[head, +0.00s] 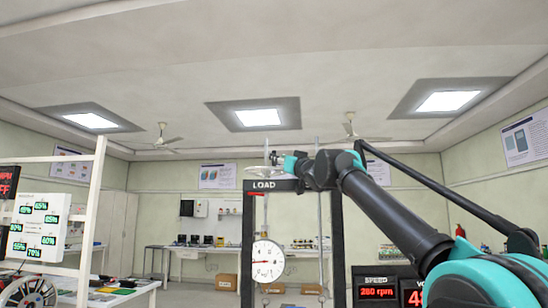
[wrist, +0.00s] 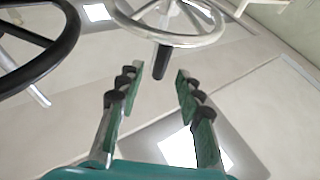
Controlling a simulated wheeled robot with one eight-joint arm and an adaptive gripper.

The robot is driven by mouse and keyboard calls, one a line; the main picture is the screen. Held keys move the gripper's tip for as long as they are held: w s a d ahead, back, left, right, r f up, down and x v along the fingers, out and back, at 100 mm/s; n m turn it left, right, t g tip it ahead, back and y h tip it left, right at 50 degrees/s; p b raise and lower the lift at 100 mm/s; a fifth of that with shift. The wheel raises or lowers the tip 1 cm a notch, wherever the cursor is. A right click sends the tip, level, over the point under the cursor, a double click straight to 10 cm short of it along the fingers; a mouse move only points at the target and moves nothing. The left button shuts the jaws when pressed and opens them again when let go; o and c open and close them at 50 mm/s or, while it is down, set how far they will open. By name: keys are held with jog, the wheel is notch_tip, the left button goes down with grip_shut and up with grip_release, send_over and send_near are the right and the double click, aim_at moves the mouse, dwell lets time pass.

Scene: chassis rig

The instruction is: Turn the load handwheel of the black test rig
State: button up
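The black test rig (head: 248,235) stands ahead, with a "LOAD" label on its top bar and a round white dial (head: 265,262) inside the frame. A pale metal handwheel (head: 257,170) sits on top, just above the label. In the wrist view a silver handwheel (wrist: 197,40) shows at the top, with a dark handle (wrist: 160,60) projecting from its rim. My gripper (head: 277,158) is at the top of the rig, close to the handwheel. In the wrist view my gripper (wrist: 158,74) is open, with the dark handle between its fingertips in the picture; no contact is visible.
A black wheel (wrist: 68,45) fills the left of the wrist view. In the head view a white frame with a percentage display board (head: 35,228) stands left. Red number displays (head: 377,292) stand low right, near my arm. Benches and boxes line the back wall.

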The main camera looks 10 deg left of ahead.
jog(key=shift+x, duration=2.35)
jog(key=shift+c, duration=0.5)
grip_shut()
